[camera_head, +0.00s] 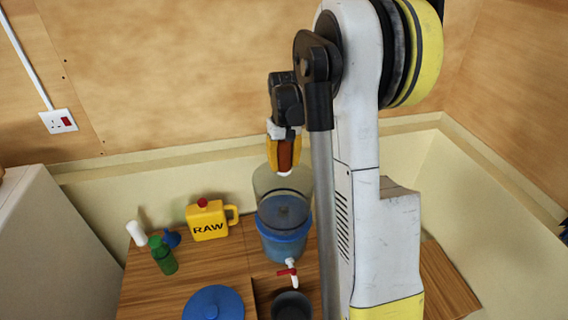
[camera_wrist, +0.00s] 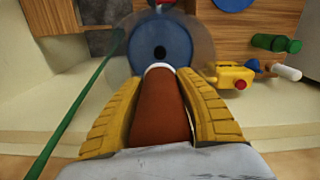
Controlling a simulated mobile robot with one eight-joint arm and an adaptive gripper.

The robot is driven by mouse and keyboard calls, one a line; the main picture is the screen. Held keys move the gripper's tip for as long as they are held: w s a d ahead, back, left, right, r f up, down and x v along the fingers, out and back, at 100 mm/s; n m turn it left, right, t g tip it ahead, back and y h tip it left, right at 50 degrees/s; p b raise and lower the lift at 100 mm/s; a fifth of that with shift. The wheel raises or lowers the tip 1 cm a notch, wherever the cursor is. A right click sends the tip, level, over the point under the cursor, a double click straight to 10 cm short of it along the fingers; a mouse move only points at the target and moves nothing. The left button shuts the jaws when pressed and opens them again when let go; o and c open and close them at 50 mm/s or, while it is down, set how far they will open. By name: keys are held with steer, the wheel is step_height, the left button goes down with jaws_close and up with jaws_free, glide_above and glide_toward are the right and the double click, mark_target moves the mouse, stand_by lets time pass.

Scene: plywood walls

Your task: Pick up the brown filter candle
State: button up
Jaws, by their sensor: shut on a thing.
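The brown filter candle (camera_head: 285,155) has a brown body and a white end. My gripper (camera_head: 284,152) is shut on it, with a yellow finger on each side, and holds it up in the air above the clear upper vessel of the water filter. In the wrist view the filter candle (camera_wrist: 160,110) lies between the two ribbed yellow fingers of my gripper (camera_wrist: 160,105), its white end away from the palm. The water filter has a clear upper part (camera_head: 267,185) and a blue lower part (camera_head: 284,247) with a red-handled tap (camera_head: 288,270).
A yellow RAW jug (camera_head: 208,221), a green bottle (camera_head: 162,255), a white cylinder (camera_head: 137,232) and a blue funnel-like item (camera_head: 172,238) stand left of the filter. A blue lid (camera_head: 213,304) and a dark cup (camera_head: 291,306) are in front. The wall is behind.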

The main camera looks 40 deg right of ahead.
mark_target(284, 152)
steer(key=shift+r+p, duration=1.85)
steer(key=shift+r, duration=0.4)
